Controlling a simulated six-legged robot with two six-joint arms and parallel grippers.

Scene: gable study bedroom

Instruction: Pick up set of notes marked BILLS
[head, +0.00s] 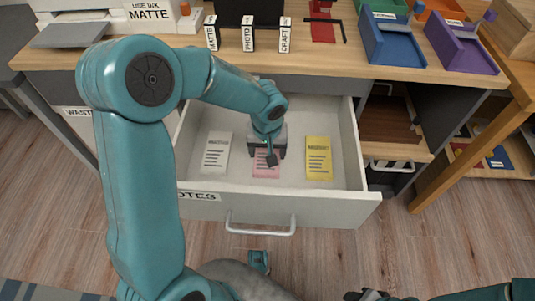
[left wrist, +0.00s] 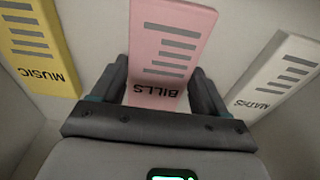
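The pink BILLS notes (head: 266,171) lie in the middle of the open drawer, partly hidden by my left gripper in the head view. In the left wrist view the pink BILLS notes (left wrist: 168,50) show their label at the near end. My left gripper (left wrist: 158,78) has one finger on each side of them, close to the long edges. It looks open, and I cannot tell if either finger touches. In the head view my left gripper (head: 268,155) points down into the drawer. My right gripper (head: 367,294) is only partly in view at the bottom edge.
White MATHS notes (head: 216,150) lie left of the pink ones and yellow MUSIC notes (head: 318,158) lie right. The drawer (head: 345,150) has raised walls around them. The desktop (head: 330,60) overhangs its back, with a blue tray (head: 392,42) and purple tray (head: 462,48) above.

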